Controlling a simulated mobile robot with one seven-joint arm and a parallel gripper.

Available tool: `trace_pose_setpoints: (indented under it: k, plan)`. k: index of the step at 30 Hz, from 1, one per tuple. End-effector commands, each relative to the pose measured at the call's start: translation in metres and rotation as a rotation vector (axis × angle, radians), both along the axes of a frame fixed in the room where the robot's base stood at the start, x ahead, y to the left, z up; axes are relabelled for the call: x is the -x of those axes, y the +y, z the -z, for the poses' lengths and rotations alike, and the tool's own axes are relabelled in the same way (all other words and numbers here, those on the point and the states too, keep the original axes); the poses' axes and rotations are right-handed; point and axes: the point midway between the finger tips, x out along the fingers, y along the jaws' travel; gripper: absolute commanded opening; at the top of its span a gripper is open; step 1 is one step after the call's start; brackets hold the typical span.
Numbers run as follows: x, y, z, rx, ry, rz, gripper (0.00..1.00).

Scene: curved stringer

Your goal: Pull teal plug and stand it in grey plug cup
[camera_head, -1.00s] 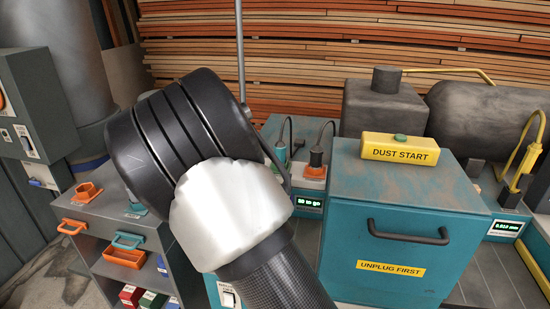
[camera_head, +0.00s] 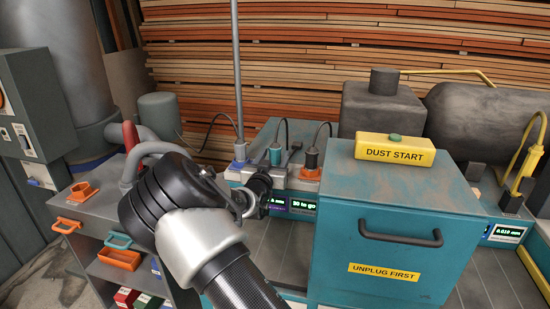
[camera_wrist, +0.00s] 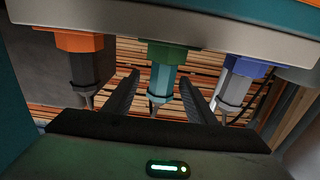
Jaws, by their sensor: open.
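The teal plug (camera_head: 276,156) stands in the middle socket of a row on the teal bench unit, its cord rising from the top. In the wrist view the teal plug (camera_wrist: 162,84) appears upside down in a green socket, between the two dark fingers. My gripper (camera_wrist: 158,98) is open, with a finger on each side of the plug; I cannot tell whether either touches it. In the head view my gripper (camera_head: 284,160) reaches in at the row from the front left. I cannot make out a grey plug cup; my arm hides part of the left cabinet top.
A grey plug in a blue socket (camera_head: 240,164) and a dark plug in an orange socket (camera_head: 311,160) flank the teal one closely. A teal box (camera_head: 395,215) with a handle stands right. An orange holder (camera_head: 83,190) sits on the left cabinet.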

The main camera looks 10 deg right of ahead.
Motion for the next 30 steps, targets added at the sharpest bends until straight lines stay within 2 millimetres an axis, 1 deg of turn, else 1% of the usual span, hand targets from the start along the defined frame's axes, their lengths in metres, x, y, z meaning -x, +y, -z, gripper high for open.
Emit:
trace_pose_setpoints:
  k: [5, 12, 15, 23, 30]
  plan:
    - [-0.011, -0.004, 0.0, 0.001, -0.001, 0.0, 0.51]
    - [-0.044, -0.016, 0.0, 0.002, 0.0, 0.001, 0.51]
    - [-0.052, -0.019, -0.001, 0.001, 0.0, 0.0, 0.51]
    - [-0.054, -0.02, -0.001, 0.001, 0.001, 0.0, 0.51]
    - [-0.054, -0.019, -0.001, 0.001, 0.001, 0.0, 0.1]
